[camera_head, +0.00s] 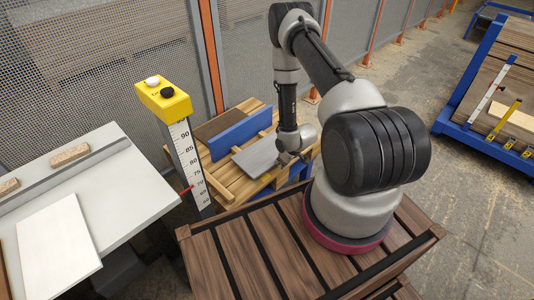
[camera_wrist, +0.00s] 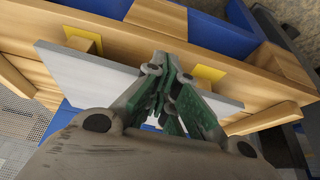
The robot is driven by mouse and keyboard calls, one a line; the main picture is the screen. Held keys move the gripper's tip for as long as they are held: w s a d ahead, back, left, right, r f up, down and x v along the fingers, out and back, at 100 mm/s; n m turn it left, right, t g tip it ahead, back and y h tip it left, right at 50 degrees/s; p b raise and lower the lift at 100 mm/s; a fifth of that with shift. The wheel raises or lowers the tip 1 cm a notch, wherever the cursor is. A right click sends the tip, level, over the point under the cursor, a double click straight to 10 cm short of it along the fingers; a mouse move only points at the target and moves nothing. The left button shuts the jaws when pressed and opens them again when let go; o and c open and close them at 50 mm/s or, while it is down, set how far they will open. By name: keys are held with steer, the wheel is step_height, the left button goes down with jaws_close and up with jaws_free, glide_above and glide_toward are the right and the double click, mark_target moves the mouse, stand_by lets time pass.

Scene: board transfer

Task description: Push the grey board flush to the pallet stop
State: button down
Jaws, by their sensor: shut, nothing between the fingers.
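The grey board (camera_head: 258,157) lies flat on the slatted wooden pallet (camera_head: 219,178) in the head view. A blue upright bar (camera_head: 235,133), which looks like the pallet stop, stands behind the board, with a strip of bare slats between them. My gripper (camera_head: 284,159) is low at the board's right end, shut and empty. In the wrist view, the grey board (camera_wrist: 105,68) runs across behind my gripper (camera_wrist: 168,68), whose closed fingers hide its middle. I cannot tell whether the fingers touch the board.
A yellow-topped measuring post (camera_head: 165,100) stands left of the pallet. A white table (camera_head: 130,185) with a pale board is at far left. Mesh fencing (camera_head: 100,60) runs behind. A blue rack (camera_head: 470,85) stands at the right, with open floor before it.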

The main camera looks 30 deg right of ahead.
mark_target(273, 159)
steer(key=shift+w+a, duration=0.4)
steer(key=shift+w, duration=0.65)
steer(key=shift+w+a, duration=0.35)
steer(key=shift+w, duration=0.7)
steer(key=shift+w+a, duration=0.4)
steer(key=shift+w, duration=0.65)
steer(key=shift+s, duration=0.15)
steer(key=shift+s+d, duration=0.25)
steer(key=shift+s, duration=0.3)
steer(key=shift+s+d, duration=0.2)
steer(key=shift+s, duration=0.3)
steer(key=shift+r, duration=3.5)
